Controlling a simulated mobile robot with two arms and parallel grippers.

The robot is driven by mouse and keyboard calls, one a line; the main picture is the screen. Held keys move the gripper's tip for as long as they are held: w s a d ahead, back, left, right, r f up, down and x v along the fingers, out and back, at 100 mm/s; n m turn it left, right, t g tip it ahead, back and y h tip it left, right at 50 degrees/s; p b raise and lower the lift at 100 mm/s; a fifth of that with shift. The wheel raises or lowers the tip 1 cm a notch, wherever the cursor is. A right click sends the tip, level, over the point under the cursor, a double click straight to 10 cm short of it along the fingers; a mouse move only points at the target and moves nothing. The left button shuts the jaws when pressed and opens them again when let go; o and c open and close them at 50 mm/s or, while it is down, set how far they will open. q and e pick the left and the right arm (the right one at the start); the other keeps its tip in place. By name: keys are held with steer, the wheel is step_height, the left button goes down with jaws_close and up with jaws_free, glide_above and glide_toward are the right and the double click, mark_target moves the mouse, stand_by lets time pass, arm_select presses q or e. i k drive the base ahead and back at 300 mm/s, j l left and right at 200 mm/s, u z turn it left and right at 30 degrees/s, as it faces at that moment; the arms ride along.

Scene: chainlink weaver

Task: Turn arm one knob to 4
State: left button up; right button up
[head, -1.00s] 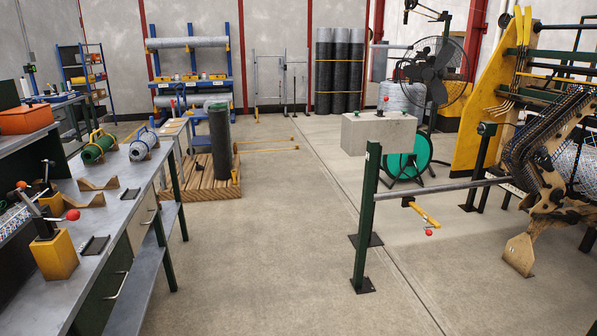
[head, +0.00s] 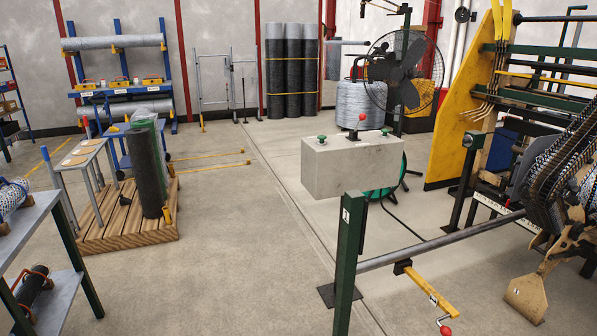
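No knob in the head view carries a readable "arm one" label or a readable 4. A short yellow arm (head: 432,291) hangs below the grey horizontal bar (head: 440,242) at the lower right. It has a small white marking, too small to read, and a red ball knob (head: 445,331) at its low end, near the bottom edge. The bar runs from a dark green post (head: 348,265) with a small white label towards the weaving machine (head: 565,165) at right. Neither of my grippers shows in the view.
A wooden pallet (head: 120,228) with dark mesh rolls stands left of centre. A grey bench (head: 28,216) is at the left edge. Open floor (head: 240,270) lies between bench and post.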

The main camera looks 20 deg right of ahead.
mark_target(576, 190)
steer(key=i+l+z, duration=0.15)
steer(key=i+l, duration=0.75)
steer(key=l, duration=0.15)
